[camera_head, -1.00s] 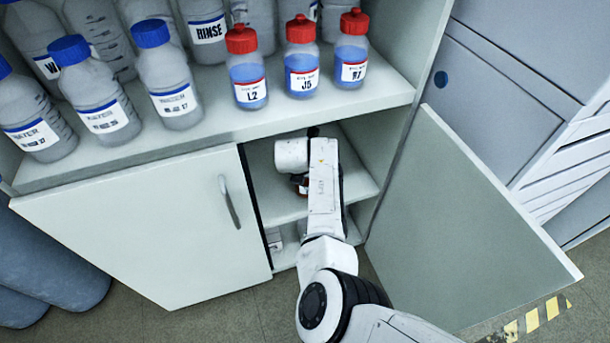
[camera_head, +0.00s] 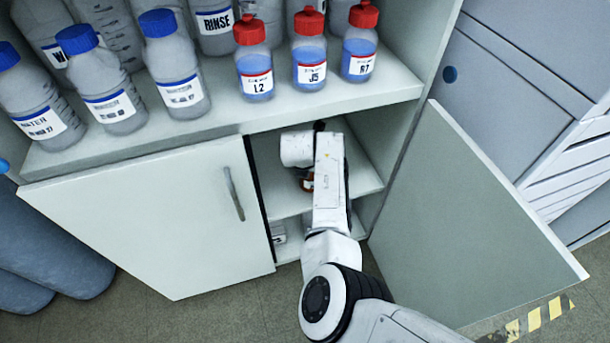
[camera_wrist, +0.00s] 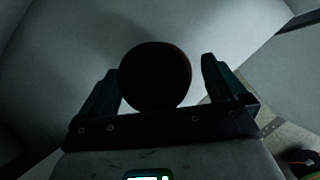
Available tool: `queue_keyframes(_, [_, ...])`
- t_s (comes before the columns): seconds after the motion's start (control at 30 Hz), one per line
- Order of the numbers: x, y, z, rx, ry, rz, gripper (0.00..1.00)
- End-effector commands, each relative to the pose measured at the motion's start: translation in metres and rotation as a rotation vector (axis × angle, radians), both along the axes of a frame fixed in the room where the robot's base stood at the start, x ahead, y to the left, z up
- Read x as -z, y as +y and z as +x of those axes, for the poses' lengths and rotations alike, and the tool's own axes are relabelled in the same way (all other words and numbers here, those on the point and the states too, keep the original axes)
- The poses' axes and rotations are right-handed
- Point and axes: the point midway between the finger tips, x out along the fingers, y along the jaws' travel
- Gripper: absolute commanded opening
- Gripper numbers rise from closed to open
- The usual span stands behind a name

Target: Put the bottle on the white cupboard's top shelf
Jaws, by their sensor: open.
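The white cupboard (camera_head: 150,220) has its right door (camera_head: 470,220) open. Inside, its top shelf (camera_head: 365,178) shows below the counter. A small brownish-red bottle with a pale label (camera_head: 306,183) stands on that shelf, mostly hidden by my arm. In the wrist view, the bottle's round dark top (camera_wrist: 155,77) lies between the two fingers of my gripper (camera_wrist: 161,66). The fingers are apart, with a visible gap at the right finger; contact at the left one is unclear. In the head view my gripper is hidden inside the cupboard.
Red-capped bottles of blue liquid (camera_head: 309,65) and blue-capped bottles (camera_head: 170,75) stand on the counter above. The left door (camera_head: 110,235) is shut. A pale-labelled item (camera_head: 278,233) is on the lower level. A dark item (camera_wrist: 303,160) shows at the wrist view's lower right.

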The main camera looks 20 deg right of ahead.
Motion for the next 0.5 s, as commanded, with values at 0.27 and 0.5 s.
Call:
queue_keyframes(0.27, [-0.027, 0.018, -0.025, -0.005, 0.004, -0.004, 0.98])
queue_keyframes(0.5, [-0.028, 0.045, -0.064, -0.006, 0.001, -0.003, 0.98])
